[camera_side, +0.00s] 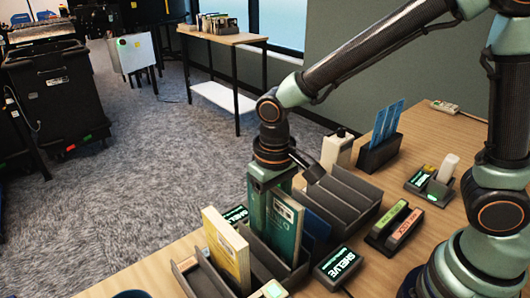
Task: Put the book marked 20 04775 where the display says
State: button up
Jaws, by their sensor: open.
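My gripper (270,190) points down at the dark slotted rack on the table, close over a teal book (285,236). Its jaws are open; their tips are hidden, so I cannot tell whether they touch the book. A cream-yellow book (227,250) stands to the left in the rack (262,268), and a dark blue book (317,225) stands to the right. No number 20 04775 is readable on any of them. A display (340,263) at the front reads "SHELVE" with smaller unreadable text. Another small display (236,215) sits behind the yellow book.
An empty-looking slotted rack (350,196) stands right of the books. Behind it are a white bottle (337,150) and a dark holder with blue cards (379,152). A block with green and orange labels (395,228) and another device (431,186) lie right. Bare table shows at the back right.

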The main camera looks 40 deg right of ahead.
notch_tip(320, 180, up, 11)
jog(key=shift+f, duration=0.15)
dwell(0.4)
jog(key=s+d+r+t, duration=0.1)
jog(key=d+t, duration=0.1)
jog(key=d, duration=0.5)
jog(key=s+d+r+t, duration=0.1)
jog(key=s+d+t, duration=0.1)
jog(key=d, duration=0.6)
jog(key=shift+s+d+r+t, duration=0.15)
jog(key=shift+s+d+t, duration=0.15)
jog(key=shift+t, duration=0.5)
